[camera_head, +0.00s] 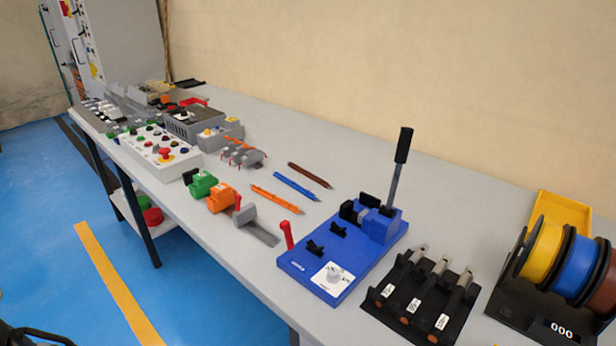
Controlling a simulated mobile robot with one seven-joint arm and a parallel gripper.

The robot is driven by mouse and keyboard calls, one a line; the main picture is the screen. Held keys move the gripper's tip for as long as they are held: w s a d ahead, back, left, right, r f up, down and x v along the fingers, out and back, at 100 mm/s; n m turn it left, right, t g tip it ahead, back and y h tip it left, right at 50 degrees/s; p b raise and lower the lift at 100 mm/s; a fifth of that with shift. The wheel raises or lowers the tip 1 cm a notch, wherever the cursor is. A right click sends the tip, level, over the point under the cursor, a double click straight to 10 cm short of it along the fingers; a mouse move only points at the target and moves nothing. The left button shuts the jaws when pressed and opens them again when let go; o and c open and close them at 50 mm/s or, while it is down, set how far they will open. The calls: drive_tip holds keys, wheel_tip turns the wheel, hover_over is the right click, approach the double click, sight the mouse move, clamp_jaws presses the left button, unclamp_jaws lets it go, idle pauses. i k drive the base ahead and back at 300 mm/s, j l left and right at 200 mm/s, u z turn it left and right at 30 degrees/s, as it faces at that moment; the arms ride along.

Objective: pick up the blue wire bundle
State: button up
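The blue wire bundle (297,185) lies flat on the grey table as a thin, straight strip. It lies between an orange wire bundle (276,199) nearer the front edge and a brown wire bundle (310,175) nearer the wall. It is apart from both, and nothing covers it. My gripper cannot be made out in this view. Only a dark shape cut off by the frame shows at the bottom left corner, and I cannot tell what it is.
A blue bender with an upright lever (385,222) stands right of the bundles. Beyond it are a black tool holder (385,290) and wire spools (575,265). Green and orange blocks (221,197) and a control box (160,152) stand left. Table between bundles and wall is clear.

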sight(307, 194)
drive_tip(key=j+z, duration=0.15)
drive_tip(key=z, duration=0.2)
drive_tip(key=i+j+z, duration=0.1)
drive_tip(key=z, duration=0.2)
drive_tip(key=j+z, duration=0.75)
drive_tip(key=j, duration=0.5)
drive_tip(key=k+j, duration=0.1)
drive_tip(key=j, duration=0.85)
